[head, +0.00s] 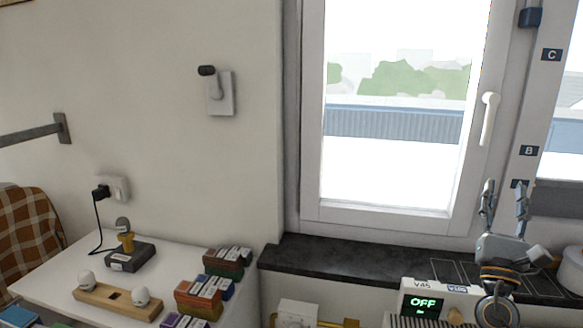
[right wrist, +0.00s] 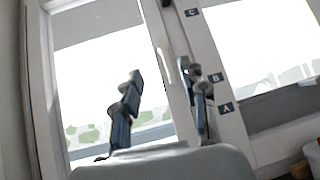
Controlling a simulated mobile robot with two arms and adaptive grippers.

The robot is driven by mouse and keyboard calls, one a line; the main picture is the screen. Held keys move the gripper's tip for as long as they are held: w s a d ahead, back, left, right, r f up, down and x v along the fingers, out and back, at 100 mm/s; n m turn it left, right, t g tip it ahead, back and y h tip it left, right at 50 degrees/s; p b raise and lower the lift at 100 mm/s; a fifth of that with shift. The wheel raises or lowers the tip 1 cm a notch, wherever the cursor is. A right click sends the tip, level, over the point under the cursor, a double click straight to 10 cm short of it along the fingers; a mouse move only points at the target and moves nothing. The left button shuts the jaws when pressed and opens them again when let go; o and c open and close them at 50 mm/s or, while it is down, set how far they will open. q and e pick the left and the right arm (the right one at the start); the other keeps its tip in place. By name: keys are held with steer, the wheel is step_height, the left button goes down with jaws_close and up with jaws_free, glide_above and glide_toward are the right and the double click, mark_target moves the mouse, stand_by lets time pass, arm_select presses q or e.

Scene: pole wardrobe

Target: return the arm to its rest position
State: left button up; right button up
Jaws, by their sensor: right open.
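My right gripper (head: 506,208) is raised at the right of the head view, above the dark window sill and in front of the lower right of the window frame. Its two fingers point up and stand apart, with nothing between them. In the right wrist view the open fingers (right wrist: 164,100) show against the bright window, also empty. My left gripper is in neither view.
The window (head: 395,110) has a white handle (head: 488,118). Below are the dark sill (head: 330,262) and a box with a display reading OFF (head: 423,306). A white table (head: 60,272) at left holds several small boxes and a wooden block with two white knobs (head: 117,301).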

steer(key=s+a+f+m+g+y, duration=0.1)
steer(key=s+f+m+g, duration=0.4)
steer(key=f, duration=0.5)
steer(key=s+a+f+m+g+y, duration=0.1)
steer(key=s+f+m+g, duration=0.15)
steer(key=f+m, duration=0.65)
steer(key=s+a+f+m+g+y, duration=0.1)
steer(key=s+f+m+g, duration=0.35)
steer(key=f, duration=0.65)
steer(key=s+a+f+m+g+y, duration=0.45)
steer(key=s+a+f, duration=0.25)
steer(key=s+a, duration=0.25)
steer(key=s+a+f+m+g+y, duration=0.45)
steer(key=s+a+f, duration=0.3)
steer(key=s, duration=0.35)
step_height(320, 180, down, 22)
steer(key=s+p, duration=0.1)
steer(key=p, duration=0.1)
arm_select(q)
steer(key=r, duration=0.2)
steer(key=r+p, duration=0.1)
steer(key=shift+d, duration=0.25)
arm_select(e)
steer(key=s+d+f+g, duration=0.2)
steer(key=s+d+f, duration=0.1)
steer(key=s+f, duration=1.3)
steer(key=shift+s+f, duration=0.15)
steer(key=shift+s, duration=0.55)
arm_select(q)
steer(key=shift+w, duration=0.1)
